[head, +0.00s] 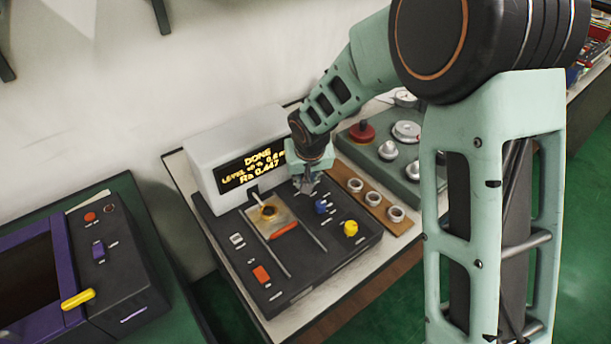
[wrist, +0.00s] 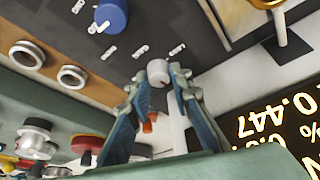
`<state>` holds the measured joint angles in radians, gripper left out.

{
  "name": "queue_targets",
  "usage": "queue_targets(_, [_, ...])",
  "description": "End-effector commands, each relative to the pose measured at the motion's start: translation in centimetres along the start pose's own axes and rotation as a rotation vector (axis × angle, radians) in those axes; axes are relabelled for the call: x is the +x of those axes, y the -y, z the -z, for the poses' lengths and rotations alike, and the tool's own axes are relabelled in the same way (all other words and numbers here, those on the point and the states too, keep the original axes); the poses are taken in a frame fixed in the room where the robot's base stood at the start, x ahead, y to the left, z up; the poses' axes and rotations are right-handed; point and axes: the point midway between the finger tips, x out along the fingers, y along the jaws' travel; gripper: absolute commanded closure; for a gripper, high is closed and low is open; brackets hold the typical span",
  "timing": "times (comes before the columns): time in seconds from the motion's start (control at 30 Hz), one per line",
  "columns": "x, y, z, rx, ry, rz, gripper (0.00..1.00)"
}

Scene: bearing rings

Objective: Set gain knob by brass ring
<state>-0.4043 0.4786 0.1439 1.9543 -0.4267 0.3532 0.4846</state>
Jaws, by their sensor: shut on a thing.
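The black console (head: 325,262) carries a blue knob (head: 321,206), a yellow knob (head: 351,228) and a small pale knob (wrist: 158,72). My gripper (head: 308,184) is at the console's back right, pointing down. In the wrist view its fingers (wrist: 157,84) are shut on the pale knob. The fingers hide this knob in the head view. A brass-coloured ring (head: 268,212) lies on the tan plate of the console; its edge also shows in the wrist view (wrist: 268,3). The display (head: 252,170) reads DONE, a level line and Ra 0.447. The knob labels are too small to read.
A wooden strip (head: 343,174) with three steel rings lies right of the console. Behind it is a green-grey box (head: 352,152) with a red knob and pale knobs. A purple-and-black device (head: 125,278) stands at left.

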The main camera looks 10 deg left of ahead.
Motion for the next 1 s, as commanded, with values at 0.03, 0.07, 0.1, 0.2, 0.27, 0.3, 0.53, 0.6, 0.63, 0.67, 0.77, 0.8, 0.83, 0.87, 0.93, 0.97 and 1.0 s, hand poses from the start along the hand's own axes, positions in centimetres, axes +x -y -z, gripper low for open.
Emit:
queue_targets(0.03, [-0.36,-0.15,0.10,-0.028,0.000,0.015,1.00])
queue_targets(0.07, [-0.39,-0.24,0.10,-0.050,0.000,0.024,1.00])
queue_targets(0.1, [-0.42,-0.24,0.07,-0.083,0.000,0.037,1.00])
queue_targets(0.2, [-0.52,-0.31,0.10,-0.166,-0.003,0.073,1.00])
queue_targets(0.27, [-0.54,-0.31,0.11,-0.218,-0.005,0.096,1.00])
queue_targets(0.3, [-0.57,-0.37,0.12,-0.252,-0.006,0.110,1.00])
queue_targets(0.53, [-0.57,-0.39,0.19,-0.454,-0.016,0.196,1.00])
queue_targets(0.6, [-0.53,-0.37,0.17,-0.515,-0.018,0.222,1.00])
queue_targets(0.63, [-0.52,-0.42,0.18,-0.540,-0.020,0.231,1.00])
queue_targets(0.67, [-0.49,-0.37,0.19,-0.566,-0.021,0.242,1.00])
queue_targets(0.77, [-0.41,-0.43,0.19,-0.645,-0.025,0.274,1.00])
queue_targets(0.8, [-0.36,-0.38,0.17,-0.674,-0.026,0.287,1.00])
queue_targets(0.83, [-0.34,-0.44,0.22,-0.696,-0.028,0.294,1.00])
queue_targets(0.87, [-0.32,-0.39,0.23,-0.718,-0.029,0.303,1.00])
queue_targets(0.93, [-0.26,-0.43,0.18,-0.762,-0.030,0.321,1.00])
queue_targets(0.97, [-0.23,-0.37,0.19,-0.779,-0.032,0.328,1.00])
queue_targets(1.0, [-0.20,-0.43,0.21,-0.801,-0.032,0.336,1.00])
